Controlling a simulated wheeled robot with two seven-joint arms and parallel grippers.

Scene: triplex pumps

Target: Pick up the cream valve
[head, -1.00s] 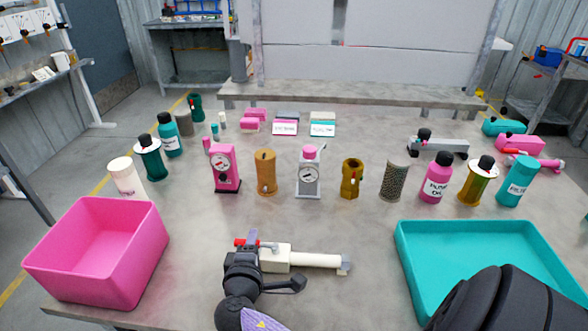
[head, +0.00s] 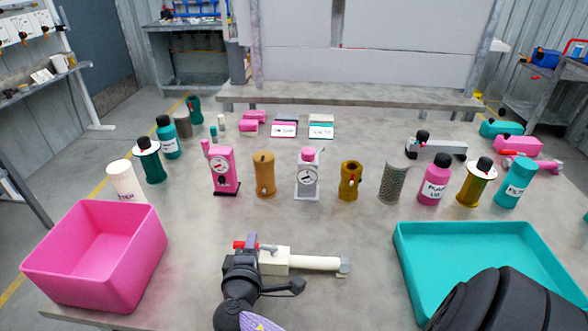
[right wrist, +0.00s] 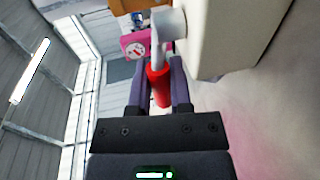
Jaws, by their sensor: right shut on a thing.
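The cream valve (head: 300,262) lies lengthwise at the front middle of the table, with a block-like body, a long pipe pointing right and a grey end. A red lever (head: 246,245) sticks out at its left end. My right gripper (head: 243,252) is at that left end. In the right wrist view, my right gripper (right wrist: 160,95) is shut on the red lever (right wrist: 159,84), and the cream body (right wrist: 222,35) is just beyond, to the right. I cannot tell whether the valve touches the table. My left gripper is not in view.
A pink bin (head: 95,255) stands at left and a teal tray (head: 408,250) at right. A row of bottles, cylinders and gauge pumps, including a pink one (head: 223,172), stands behind the valve. The tabletop between valve and row is clear.

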